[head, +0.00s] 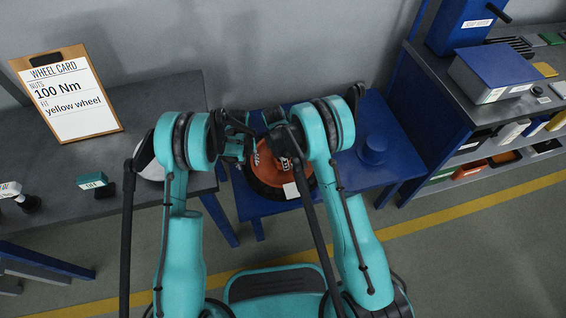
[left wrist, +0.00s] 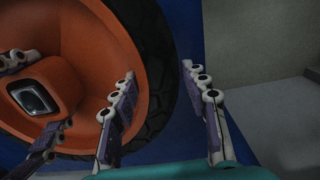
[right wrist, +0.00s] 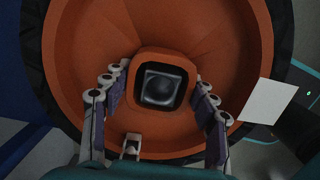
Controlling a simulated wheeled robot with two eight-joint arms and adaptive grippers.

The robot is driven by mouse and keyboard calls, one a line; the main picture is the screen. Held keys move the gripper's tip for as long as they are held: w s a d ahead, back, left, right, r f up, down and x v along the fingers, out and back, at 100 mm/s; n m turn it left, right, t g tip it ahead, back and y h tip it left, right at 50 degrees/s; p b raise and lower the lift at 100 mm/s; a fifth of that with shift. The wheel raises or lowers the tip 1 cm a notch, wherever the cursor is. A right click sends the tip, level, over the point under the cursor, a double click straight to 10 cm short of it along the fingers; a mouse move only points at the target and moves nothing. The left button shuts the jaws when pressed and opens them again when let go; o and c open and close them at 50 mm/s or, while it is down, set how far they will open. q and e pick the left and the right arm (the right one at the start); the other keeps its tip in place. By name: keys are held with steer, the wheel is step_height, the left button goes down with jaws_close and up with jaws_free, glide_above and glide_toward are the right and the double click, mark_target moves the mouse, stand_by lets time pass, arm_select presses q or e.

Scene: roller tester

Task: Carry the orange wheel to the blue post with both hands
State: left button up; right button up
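The orange wheel (head: 262,172) with a black tyre lies on a low blue bench, partly hidden by my arms. The blue post (head: 372,148) stands on the same bench to the right. My left gripper (head: 240,142) is at the wheel's upper left; in the left wrist view its open fingers (left wrist: 160,75) straddle the tyre, one inside the rim and one outside, with a visible gap outside. My right gripper is over the wheel's middle; in the right wrist view its parted fingers (right wrist: 162,80) stand either side of the square hub (right wrist: 162,85). I cannot tell whether they touch it.
The blue bench (head: 396,170) has free room around the post. A shelf unit (head: 430,75) with boxes stands at right. A white tag (head: 291,190) shows by the wheel.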

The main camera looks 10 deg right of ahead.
arm_select(q)
jaws_close()
arm_select(e)
jaws_close()
arm_select(q)
steer(key=shift+r, duration=0.15)
arm_select(e)
steer(key=shift+r, duration=0.2)
